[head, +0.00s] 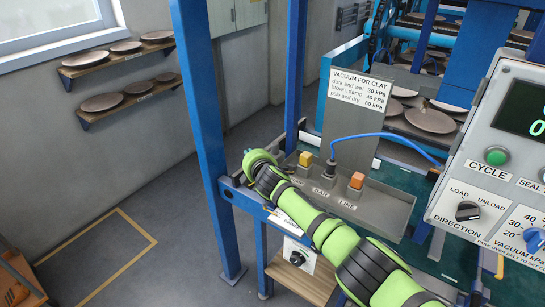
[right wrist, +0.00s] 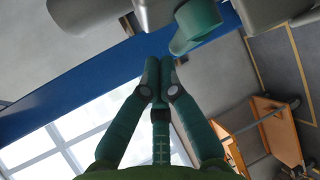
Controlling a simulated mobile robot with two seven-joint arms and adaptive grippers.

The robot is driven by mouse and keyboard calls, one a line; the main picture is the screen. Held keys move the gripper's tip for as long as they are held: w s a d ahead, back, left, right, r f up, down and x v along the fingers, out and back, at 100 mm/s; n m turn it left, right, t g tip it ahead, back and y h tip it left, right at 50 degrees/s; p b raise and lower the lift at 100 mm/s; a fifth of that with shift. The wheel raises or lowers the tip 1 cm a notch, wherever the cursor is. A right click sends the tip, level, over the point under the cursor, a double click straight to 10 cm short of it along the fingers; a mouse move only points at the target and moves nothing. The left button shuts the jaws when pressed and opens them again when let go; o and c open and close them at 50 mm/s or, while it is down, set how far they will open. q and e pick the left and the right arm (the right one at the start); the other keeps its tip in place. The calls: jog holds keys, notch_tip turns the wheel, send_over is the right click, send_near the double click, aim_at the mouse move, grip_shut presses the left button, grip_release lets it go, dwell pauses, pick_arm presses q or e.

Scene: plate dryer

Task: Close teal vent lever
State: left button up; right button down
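The teal vent lever (right wrist: 196,26) shows at the top of the right wrist view, beside grey rounded metal parts and the blue frame bar. My right gripper (right wrist: 160,64) has its two fingertips together with nothing seen between them. The fingertips are just below and left of the lever in that view; I cannot tell whether they touch it. In the head view my green right arm reaches from the lower right to the frame's left edge. A teal patch shows at its far end, and I cannot tell lever from gripper there. My left gripper is out of view.
A grey switch tray (head: 381,205) with yellow and orange buttons lies behind my arm. A blue post (head: 200,120) stands just left of the arm's end. A control panel (head: 500,150) is at the right. A wooden cart (right wrist: 270,130) stands on the floor.

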jog(key=shift+r, duration=0.15)
dwell(0.5)
jog(key=shift+r+p, duration=0.75)
jog(key=shift+p, duration=0.15)
